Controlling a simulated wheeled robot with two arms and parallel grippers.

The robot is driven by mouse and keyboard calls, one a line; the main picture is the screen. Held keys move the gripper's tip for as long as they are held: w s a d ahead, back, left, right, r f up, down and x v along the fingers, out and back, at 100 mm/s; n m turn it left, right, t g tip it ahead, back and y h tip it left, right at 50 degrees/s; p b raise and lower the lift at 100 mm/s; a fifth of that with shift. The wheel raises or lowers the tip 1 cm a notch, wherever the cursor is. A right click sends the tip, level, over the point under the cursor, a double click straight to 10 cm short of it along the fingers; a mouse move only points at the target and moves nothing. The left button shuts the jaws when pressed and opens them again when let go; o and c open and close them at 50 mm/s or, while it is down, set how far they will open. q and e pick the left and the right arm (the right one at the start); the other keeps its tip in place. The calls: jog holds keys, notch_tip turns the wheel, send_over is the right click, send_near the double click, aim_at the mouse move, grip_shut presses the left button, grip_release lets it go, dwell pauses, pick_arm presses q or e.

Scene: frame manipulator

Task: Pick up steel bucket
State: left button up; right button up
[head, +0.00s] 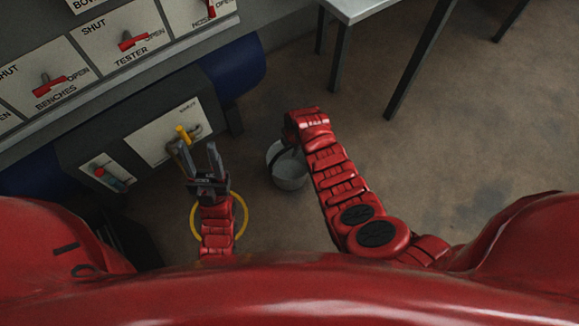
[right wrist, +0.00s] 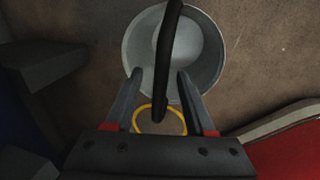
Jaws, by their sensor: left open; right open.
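The steel bucket (head: 291,177) stands on the floor near the middle of the head view, partly covered by my right arm. In the right wrist view the bucket (right wrist: 207,55) shows its round open rim, with its dark handle (right wrist: 168,40) arching across it. My right gripper (right wrist: 156,80) is open, with one finger on each side of the handle. I cannot tell whether the fingers touch it. In the head view the right gripper's fingers are mostly hidden behind the wrist. My left gripper (head: 194,150) is open and empty, in front of the panel with the yellow-handled valve.
A machine with labelled red switches (head: 130,42) and a lower panel with a yellow handle (head: 183,133) stands at the left. A yellow ring (head: 243,213) shows around my left forearm. A table (head: 366,8) with dark legs stands at the top. The floor at the right is clear.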

jog(key=shift+f+b, duration=0.3)
jog(key=shift+b, duration=0.15)
dwell(0.3)
grip_shut()
jog(key=shift+s, duration=0.1)
dwell(1.3)
